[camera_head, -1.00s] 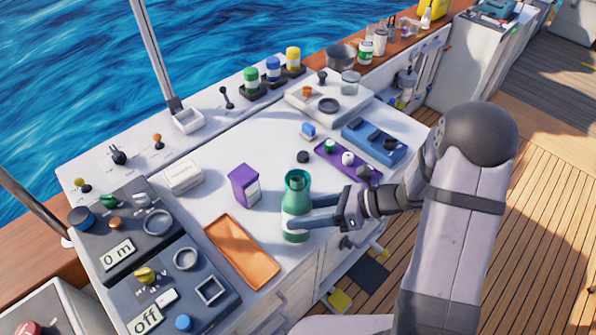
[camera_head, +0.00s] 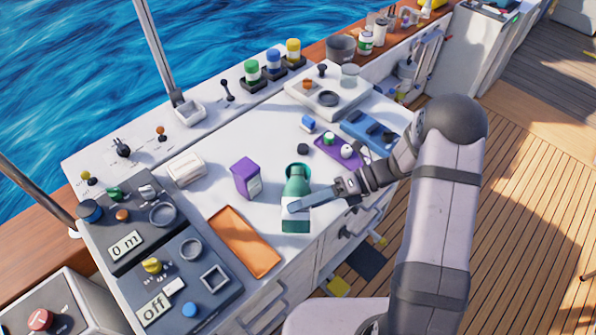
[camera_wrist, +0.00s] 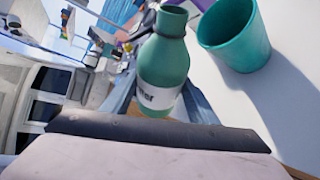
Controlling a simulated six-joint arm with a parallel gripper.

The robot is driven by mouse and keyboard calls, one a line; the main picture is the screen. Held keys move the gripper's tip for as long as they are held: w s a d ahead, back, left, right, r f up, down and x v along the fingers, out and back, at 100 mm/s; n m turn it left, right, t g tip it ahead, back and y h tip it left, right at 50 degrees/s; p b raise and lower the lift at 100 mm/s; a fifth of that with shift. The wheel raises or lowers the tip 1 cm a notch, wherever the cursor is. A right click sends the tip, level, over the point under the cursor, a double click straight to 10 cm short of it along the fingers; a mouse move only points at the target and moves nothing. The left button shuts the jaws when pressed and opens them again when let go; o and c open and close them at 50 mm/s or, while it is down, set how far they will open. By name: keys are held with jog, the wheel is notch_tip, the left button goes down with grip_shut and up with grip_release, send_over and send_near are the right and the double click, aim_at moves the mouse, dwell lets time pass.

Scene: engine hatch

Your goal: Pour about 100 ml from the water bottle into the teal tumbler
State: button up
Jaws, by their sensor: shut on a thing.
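The green water bottle (camera_head: 297,189) with a white label is held above the front edge of the white counter. My gripper (camera_head: 293,207) is shut on it from the right, around the label. In the wrist view the bottle (camera_wrist: 164,62) stands between my grippers' fingers, its neck toward the top. The teal tumbler (camera_wrist: 238,42) is beside it on the white surface, its mouth open to view. In the head view the tumbler is mostly hidden behind the bottle's neck. I cannot tell the bottle's exact tilt. No water stream or water level shows.
A purple box (camera_head: 246,178) stands left of the bottle, and an orange tray (camera_head: 243,242) lies front left. A purple tray (camera_head: 336,152) with small items and a blue tray (camera_head: 370,135) lie behind right. The counter between the purple box and the back edge is mostly clear.

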jog(key=shift+s+r+m, duration=0.2)
jog(key=shift+m, duration=0.1)
jog(key=shift+f+g+b, duration=0.15)
jog(key=shift+g+b, duration=0.2)
jog(key=shift+g, duration=0.05)
jog(key=shift+m, duration=0.5)
jog(key=shift+r+p, duration=0.4)
jog(key=shift+r, duration=0.2)
jog(key=shift+w+r+m+g+y+p, duration=0.2)
jog(key=shift+r+m+g+p, duration=0.15)
jog(key=shift+r+p, duration=0.25)
jog(key=shift+w+r+m+g+y+p, duration=0.15)
jog(key=shift+r+m+g+p, duration=0.2)
jog(key=shift+p, duration=0.3)
jog(key=shift+m, duration=0.3)
jog(key=shift+s+g+p, duration=0.3)
jog(key=shift+s, duration=0.3)
jog(key=shift+w+r+m+y+p, duration=0.1)
jog(key=shift+r+m+y+p, duration=0.25)
jog(key=shift+m, duration=0.15)
